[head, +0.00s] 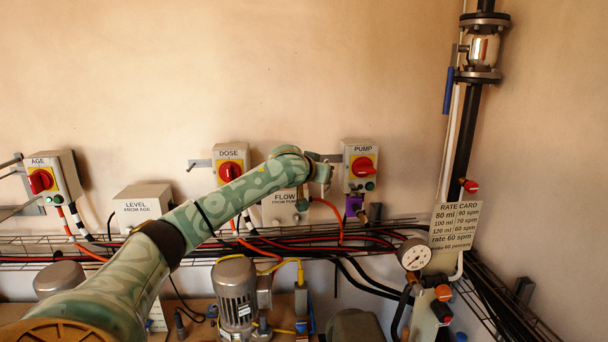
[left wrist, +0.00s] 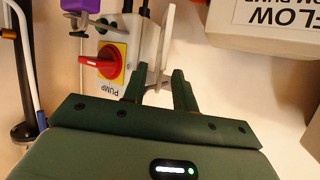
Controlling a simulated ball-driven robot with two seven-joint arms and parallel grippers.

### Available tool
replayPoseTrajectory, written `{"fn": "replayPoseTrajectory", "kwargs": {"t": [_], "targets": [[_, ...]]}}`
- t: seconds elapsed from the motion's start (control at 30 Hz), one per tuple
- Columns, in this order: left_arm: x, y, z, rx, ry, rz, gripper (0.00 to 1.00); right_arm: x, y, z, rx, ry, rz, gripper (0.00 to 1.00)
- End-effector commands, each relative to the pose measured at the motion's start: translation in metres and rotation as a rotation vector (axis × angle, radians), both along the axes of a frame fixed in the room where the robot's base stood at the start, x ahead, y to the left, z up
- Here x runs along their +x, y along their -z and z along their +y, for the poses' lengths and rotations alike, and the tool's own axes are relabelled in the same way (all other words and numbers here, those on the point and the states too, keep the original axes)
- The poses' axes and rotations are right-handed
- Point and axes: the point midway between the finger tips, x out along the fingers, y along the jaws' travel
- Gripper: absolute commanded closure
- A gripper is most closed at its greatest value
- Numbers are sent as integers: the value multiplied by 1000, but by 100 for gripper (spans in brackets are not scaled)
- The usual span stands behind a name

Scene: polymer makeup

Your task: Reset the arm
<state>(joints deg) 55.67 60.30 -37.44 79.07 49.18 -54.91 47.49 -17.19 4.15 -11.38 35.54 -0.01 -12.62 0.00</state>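My left arm (head: 222,205) reaches in from the lower left of the head view and ends just left of the PUMP box (head: 361,165). In the left wrist view the two dark green fingers of my left gripper (left wrist: 158,78) stand apart with nothing held. They are beside the PUMP box, which appears upside down there with its red rotary switch (left wrist: 104,66) on a yellow plate. In the head view that switch (head: 362,167) shows clear of my arm; the fingertips are hard to make out. My right gripper is in neither view.
A DOSE box (head: 230,163) and an AGE box (head: 52,180) hang on the wall. The FLOW box (head: 285,208) is below my wrist. Cables, a wire tray (head: 400,232), a motor (head: 236,293) and a gauge (head: 414,254) crowd the area below. The upper wall is clear.

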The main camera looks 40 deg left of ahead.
Motion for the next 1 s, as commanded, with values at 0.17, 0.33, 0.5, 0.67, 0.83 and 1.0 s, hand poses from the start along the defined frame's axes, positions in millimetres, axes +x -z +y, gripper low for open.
{"fn": "replayPoseTrajectory", "kwargs": {"t": [0.17, 0.33, 0.5, 0.67, 0.83, 1.0], "targets": [[-43, -16, -12, 6, 0, 2, 72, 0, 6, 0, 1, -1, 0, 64], [-78, -32, -24, 5, 0, 2, 72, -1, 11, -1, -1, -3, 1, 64], [-98, -41, -31, 1, -1, 0, 72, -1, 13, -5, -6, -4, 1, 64], [-104, -44, -34, -1, 0, 2, 72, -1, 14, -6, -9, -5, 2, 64], [-104, -45, -35, -1, 1, 2, 72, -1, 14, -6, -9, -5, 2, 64], [-97, -13, -59, 51, 64, 51, 72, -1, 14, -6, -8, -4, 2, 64]]}}
